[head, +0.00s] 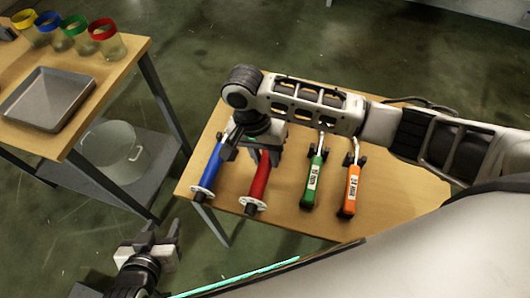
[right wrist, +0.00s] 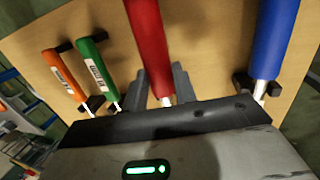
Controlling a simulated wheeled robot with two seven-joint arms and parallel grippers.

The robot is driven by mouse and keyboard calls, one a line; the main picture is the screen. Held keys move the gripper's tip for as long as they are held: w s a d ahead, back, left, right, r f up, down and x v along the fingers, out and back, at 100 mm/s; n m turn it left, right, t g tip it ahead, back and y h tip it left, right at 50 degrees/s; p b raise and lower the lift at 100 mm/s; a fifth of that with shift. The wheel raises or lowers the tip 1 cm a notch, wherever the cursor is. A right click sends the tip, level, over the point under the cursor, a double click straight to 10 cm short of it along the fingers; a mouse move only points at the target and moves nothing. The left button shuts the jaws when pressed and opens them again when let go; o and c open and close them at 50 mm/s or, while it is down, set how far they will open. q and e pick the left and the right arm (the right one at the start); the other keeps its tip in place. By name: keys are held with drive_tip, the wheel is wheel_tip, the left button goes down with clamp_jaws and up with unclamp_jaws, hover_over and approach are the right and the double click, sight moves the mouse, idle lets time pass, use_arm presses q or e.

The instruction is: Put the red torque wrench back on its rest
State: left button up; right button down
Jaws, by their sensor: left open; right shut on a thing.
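The red torque wrench (head: 259,181) is over the wooden table in the head view, its handle pointing toward me. My right gripper (head: 264,152) is shut on it near the handle's upper end. In the right wrist view the red wrench (right wrist: 148,40) runs between the two dark fingers (right wrist: 161,88). My arm hides its head and any rest beneath it, so I cannot tell whether it touches one. My left gripper (head: 161,238) is open and empty, off the table at the lower left.
A blue wrench (head: 211,166) lies close left of the red one. Green (head: 314,181) and orange (head: 351,186) wrenches lie to the right on black supports. Another table at left holds a metal tray (head: 45,97) and several color-rimmed jars, with a clear tub (head: 110,150) below.

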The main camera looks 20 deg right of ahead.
drive_tip(key=shift+w+b+x, duration=0.2)
drive_tip(key=shift+b+x, duration=0.2)
drive_tip(key=shift+x, duration=0.75)
drive_tip(key=c, duration=1)
unclamp_jaws()
drive_tip(key=shift+a+f, duration=0.1)
drive_tip(key=shift+a, duration=0.05)
drive_tip(key=shift+c, duration=0.2)
drive_tip(key=shift+s+f, duration=0.1)
drive_tip(key=v, duration=1.6)
drive_tip(key=shift+p, duration=0.4)
